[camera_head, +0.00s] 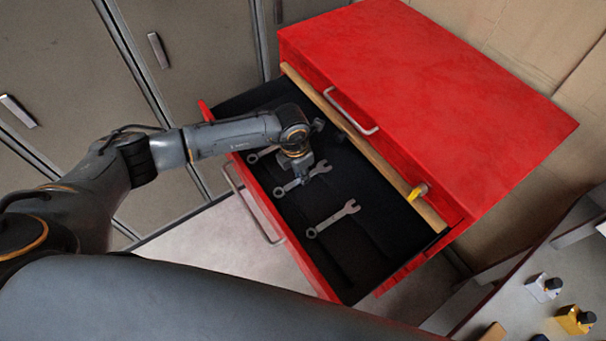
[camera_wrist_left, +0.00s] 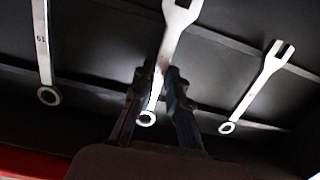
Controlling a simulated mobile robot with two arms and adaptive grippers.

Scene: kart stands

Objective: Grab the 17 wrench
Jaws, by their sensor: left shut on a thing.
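The red cabinet's drawer (camera_head: 352,290) is open, with three silver wrenches lying in its dark tray. My left gripper (camera_head: 296,172) reaches down into the drawer and is shut on the middle wrench (camera_head: 321,170). In the left wrist view my gripper's fingers (camera_wrist_left: 160,78) stand on both sides of this wrench's shaft (camera_wrist_left: 179,22), its ring end showing between them. The far wrench (camera_head: 262,153) is partly hidden by my arm; in the left wrist view (camera_wrist_left: 42,45) its shaft has a small mark, perhaps 19. The near wrench (camera_head: 335,218) lies free. No 17 is readable. My right gripper is out of view.
The red cabinet top (camera_head: 425,75) is bare. Grey locker doors (camera_head: 190,50) stand behind. A shelf at lower right holds small yellow (camera_head: 574,320) and white items.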

